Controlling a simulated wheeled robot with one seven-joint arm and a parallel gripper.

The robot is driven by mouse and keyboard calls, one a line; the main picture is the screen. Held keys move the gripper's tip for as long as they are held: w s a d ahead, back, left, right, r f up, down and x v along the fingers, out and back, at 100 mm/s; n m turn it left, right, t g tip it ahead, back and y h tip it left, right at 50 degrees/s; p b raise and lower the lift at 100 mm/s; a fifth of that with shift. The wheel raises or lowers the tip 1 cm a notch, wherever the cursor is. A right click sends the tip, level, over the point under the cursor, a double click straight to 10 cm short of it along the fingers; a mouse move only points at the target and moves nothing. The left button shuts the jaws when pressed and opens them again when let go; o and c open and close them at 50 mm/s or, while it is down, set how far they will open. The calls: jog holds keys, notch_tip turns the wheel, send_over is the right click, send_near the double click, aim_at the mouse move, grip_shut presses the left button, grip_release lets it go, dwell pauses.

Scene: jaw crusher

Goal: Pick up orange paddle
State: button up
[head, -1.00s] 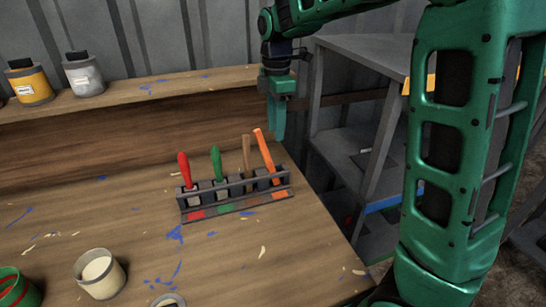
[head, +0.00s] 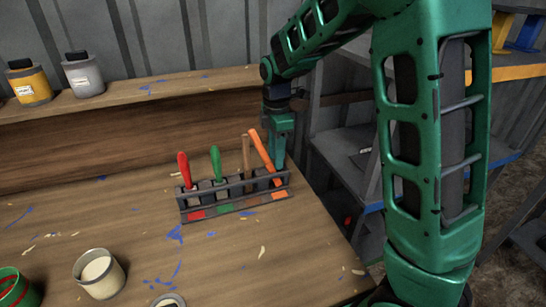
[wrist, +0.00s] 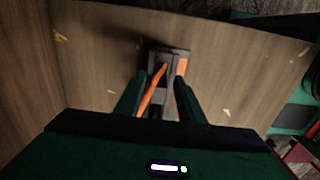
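The orange paddle (head: 261,150) stands tilted in the right end slot of a dark rack on the table, its handle leaning up and to the left. An orange label marks the rack front below it. My gripper (head: 278,158) points down just right of and behind the handle in the head view. In the wrist view my gripper (wrist: 156,98) is open, and the orange paddle (wrist: 152,92) shows between its two green fingers, nearer the left one. I cannot tell whether a finger touches it. The paddle's lower end is hidden in the rack.
The rack (head: 222,208) also holds a red paddle (head: 184,168), a green paddle (head: 216,162) and a brown one (head: 246,155). A cream-filled cup (head: 99,273) stands at front left. Jars (head: 83,75) sit on the back shelf. Grey shelving (head: 345,150) stands to the right.

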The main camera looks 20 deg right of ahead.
jog(key=shift+s+a+f, duration=0.1)
jog(key=shift+a+f, duration=0.15)
jog(key=shift+f, duration=0.1)
jog(key=shift+f, duration=0.2)
dwell(0.4)
grip_shut()
